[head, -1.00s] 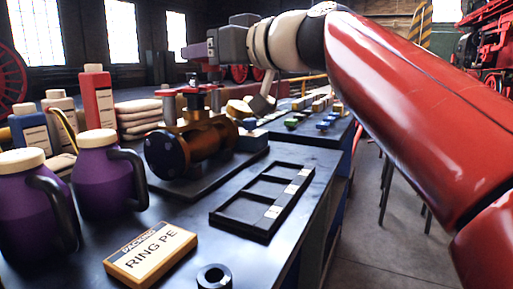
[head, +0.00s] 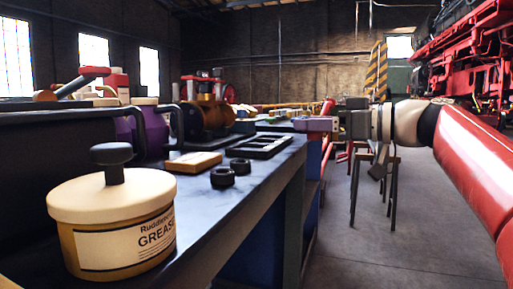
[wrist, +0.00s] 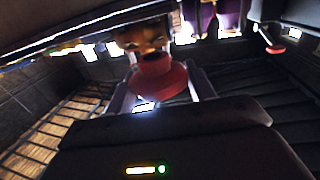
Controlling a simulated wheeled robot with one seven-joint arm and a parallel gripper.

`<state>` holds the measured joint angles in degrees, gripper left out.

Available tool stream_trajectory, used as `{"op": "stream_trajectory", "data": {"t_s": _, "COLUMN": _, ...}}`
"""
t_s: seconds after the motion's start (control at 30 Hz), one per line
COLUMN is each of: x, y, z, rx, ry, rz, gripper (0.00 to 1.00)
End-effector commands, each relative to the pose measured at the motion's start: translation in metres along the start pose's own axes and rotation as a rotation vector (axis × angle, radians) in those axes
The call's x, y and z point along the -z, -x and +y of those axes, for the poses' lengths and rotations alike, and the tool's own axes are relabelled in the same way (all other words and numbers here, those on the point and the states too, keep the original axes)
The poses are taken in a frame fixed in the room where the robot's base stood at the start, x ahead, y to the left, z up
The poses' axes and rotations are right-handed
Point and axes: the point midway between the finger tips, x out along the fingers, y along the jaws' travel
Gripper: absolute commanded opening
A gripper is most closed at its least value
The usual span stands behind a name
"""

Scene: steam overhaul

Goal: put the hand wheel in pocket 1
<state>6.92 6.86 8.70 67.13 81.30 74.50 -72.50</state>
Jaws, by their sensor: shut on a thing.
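My gripper (head: 316,124) is off to the right of the bench, raised above the aisle. In the wrist view my gripper (wrist: 163,92) has a red hand wheel (wrist: 158,82) between its two pale fingers, and it is shut on it. In the head view I cannot make out the wheel clearly at the fingers. The black pocket tray (head: 281,146) lies flat on the bench near its right edge, left of my gripper and apart from it. Its pocket labels are too small to read here, so I cannot tell which is pocket 1.
A grease tin (head: 112,228) stands close at the front left. Two black rings (head: 222,178) and a yellow box (head: 193,162) lie before the tray. A stool (head: 391,160) stands in the aisle, beside open floor.

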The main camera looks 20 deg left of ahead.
Motion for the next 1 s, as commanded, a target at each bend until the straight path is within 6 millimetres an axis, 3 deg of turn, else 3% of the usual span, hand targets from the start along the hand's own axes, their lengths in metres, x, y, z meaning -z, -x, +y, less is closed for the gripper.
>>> {"op": "stream_trajectory", "data": {"t_s": 0.03, "x": 0.001, "y": -0.016, "z": -0.001, "rx": 0.007, "ry": 0.000, "rz": 0.001, "gripper": 0.22}}
{"op": "stream_trajectory", "data": {"t_s": 0.3, "x": 0.011, "y": -0.089, "z": -0.002, "rx": 0.007, "ry": -0.002, "rz": 0.000, "gripper": 0.22}}
{"op": "stream_trajectory", "data": {"t_s": 0.5, "x": 0.013, "y": -0.133, "z": -0.001, "rx": 0.003, "ry": -0.004, "rz": 0.000, "gripper": 0.22}}
{"op": "stream_trajectory", "data": {"t_s": 0.73, "x": 0.005, "y": -0.148, "z": 0.000, "rx": -0.001, "ry": -0.001, "rz": 0.000, "gripper": 0.22}}
{"op": "stream_trajectory", "data": {"t_s": 1.0, "x": -0.030, "y": -0.149, "z": 0.000, "rx": -0.002, "ry": -0.001, "rz": 0.000, "gripper": 0.22}}
